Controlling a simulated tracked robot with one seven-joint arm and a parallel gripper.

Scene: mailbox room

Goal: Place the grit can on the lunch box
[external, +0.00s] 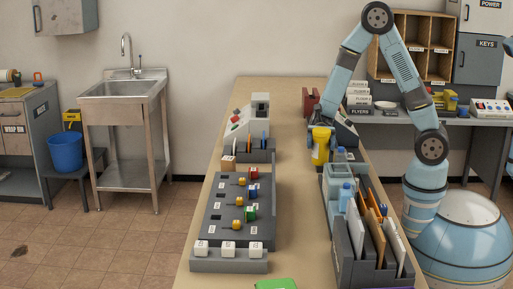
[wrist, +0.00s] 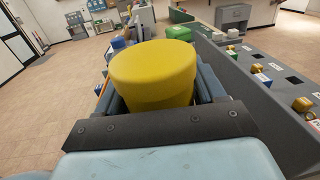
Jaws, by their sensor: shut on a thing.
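The grit can, a yellow cylinder (external: 320,146), is in my gripper (external: 321,129), above the counter's right side. In the wrist view the yellow can (wrist: 155,72) fills the space between the fingers and hides most of them. My gripper is shut on it. A green box (wrist: 179,33), which looks like the lunch box, stands farther along the counter in the wrist view. In the external view only a green edge (external: 276,284) of it shows at the bottom of the frame. The can is well apart from it.
A grey panel with yellow knobs (external: 214,212) runs along the counter's left side. A grey file holder with envelopes (external: 374,259) and a blue-capped bottle (external: 345,196) stand on the right. A bare strip of counter (external: 296,215) lies between them.

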